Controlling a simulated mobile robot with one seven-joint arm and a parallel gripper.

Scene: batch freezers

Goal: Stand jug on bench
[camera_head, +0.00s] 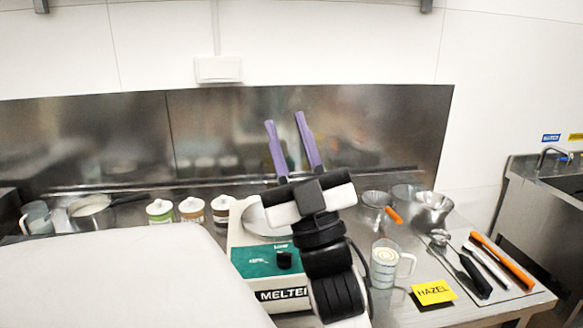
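A clear jug (384,265) with pale contents and a handle on its right stands upright on the steel bench (395,305), right of my arm. Another clear jug (37,220) stands at the far left of the bench, its lower part close to the large white surface in front. My gripper (285,120) has two purple fingers pointing up and away, spread apart with nothing visible between them. It is in front of the steel backsplash, above the melter and away from both jugs. My wrist hides part of the melter.
A melter (263,258) with a green panel sits mid-bench. Three lidded tubs (191,209) and a pan (90,208) stand left. Metal bowls (432,212), a yellow HAZEL card (433,292) and several utensils (490,265) are at right. A white surface (130,280) fills the lower left.

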